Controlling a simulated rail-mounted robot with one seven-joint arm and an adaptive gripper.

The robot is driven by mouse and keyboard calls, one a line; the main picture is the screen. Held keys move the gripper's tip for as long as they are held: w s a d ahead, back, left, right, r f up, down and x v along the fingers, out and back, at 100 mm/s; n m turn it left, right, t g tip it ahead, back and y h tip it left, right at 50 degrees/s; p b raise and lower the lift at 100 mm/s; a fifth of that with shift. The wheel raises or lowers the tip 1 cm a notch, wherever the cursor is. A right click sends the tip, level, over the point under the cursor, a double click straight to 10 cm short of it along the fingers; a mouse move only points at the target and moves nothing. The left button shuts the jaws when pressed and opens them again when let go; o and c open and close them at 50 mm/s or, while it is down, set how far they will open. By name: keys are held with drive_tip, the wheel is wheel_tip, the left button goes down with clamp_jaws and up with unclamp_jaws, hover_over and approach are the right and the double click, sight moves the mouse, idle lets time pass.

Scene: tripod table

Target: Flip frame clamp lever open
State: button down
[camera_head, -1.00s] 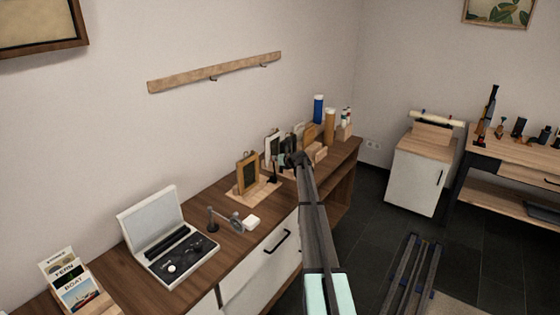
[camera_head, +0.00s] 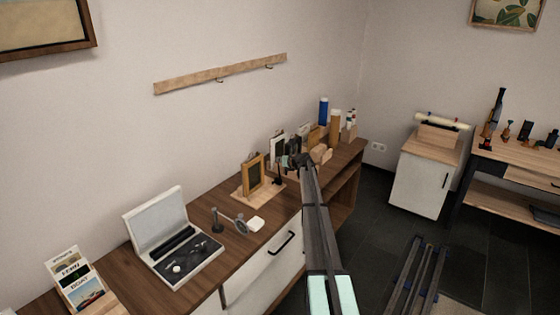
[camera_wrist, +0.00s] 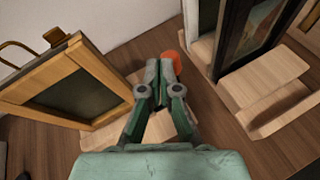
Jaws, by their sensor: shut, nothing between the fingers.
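A wooden frame (camera_head: 253,175) with a dark panel stands on a light wooden base (camera_head: 240,193) on the counter. In the wrist view the frame (camera_wrist: 75,88) leans at the left, with a brass wire loop on top. My gripper (camera_wrist: 165,65) is shut and empty, with its fingers to the right of this frame and above the wooden base. A rounded orange-red piece (camera_wrist: 185,64) shows partly behind the fingertips; I cannot tell whether it is the clamp lever or whether the fingers touch it. My gripper (camera_head: 291,162) is small in the head view.
A dark-edged frame (camera_wrist: 250,30) in a wooden holder stands close to the right of my gripper. Bottles (camera_head: 323,111) stand farther along the counter. An open case (camera_head: 172,240) and a card holder (camera_head: 82,285) are at the near left. The wall is behind.

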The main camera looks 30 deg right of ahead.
drive_tip(key=s+r+b, duration=0.2)
drive_tip(key=s+r, duration=0.6)
drive_tip(key=s, duration=0.1)
drive_tip(key=shift+a+r+b, duration=0.3)
drive_tip(key=shift+s+f, duration=0.1)
drive_tip(key=shift+s, duration=0.05)
